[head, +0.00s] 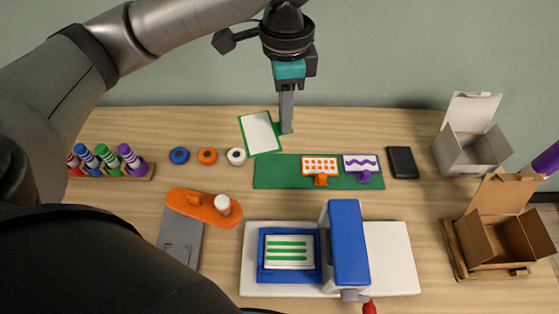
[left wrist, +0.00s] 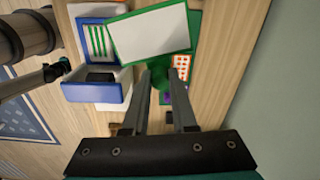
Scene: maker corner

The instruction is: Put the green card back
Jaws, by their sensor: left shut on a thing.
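My left gripper (head: 286,128) is shut on a green-edged card (head: 260,134) with a plain white face, tilted in the head view at the back left of the green strip (head: 272,172). The card also shows in the left wrist view (left wrist: 150,34), where a green part lies between the fingertips (left wrist: 163,78). I cannot tell whether the card touches the strip. An orange-dotted card (head: 320,166) and a purple wavy card (head: 360,162) stand in holders on the strip's middle and right. Its left part is bare. My right gripper is not in view.
A blue and white machine (head: 346,240) stands in front, with a green-striped sheet (head: 290,252) in its blue frame. Small round rolls (head: 208,156) sit left of the strip. A black block (head: 402,162) and open boxes (head: 470,150) are to the right.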

